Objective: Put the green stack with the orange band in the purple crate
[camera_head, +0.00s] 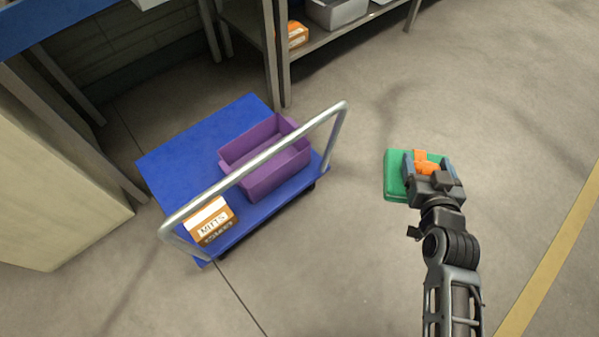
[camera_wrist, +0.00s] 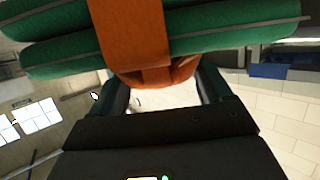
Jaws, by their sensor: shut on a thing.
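The green stack (camera_head: 395,180) with its orange band (camera_head: 420,155) is at the right of the head view, at my gripper (camera_head: 431,172). The gripper is shut on the orange band, which bunches between the fingers. In the wrist view the green layers (camera_wrist: 220,32) of the stack and the orange band (camera_wrist: 137,35) fill the top, close to the fingers. The purple crate (camera_head: 267,180) stands on a blue cart to the left of the gripper. The visible part of its inside looks empty. The cart's handle crosses in front of the crate.
The blue cart (camera_head: 175,160) has a raised metal handle (camera_head: 260,158) along its near right side. A brown box (camera_head: 212,220) sits on its front corner. A shelf rack (camera_head: 345,38) stands behind. Clear floor (camera_head: 355,240) lies between the cart and my arm.

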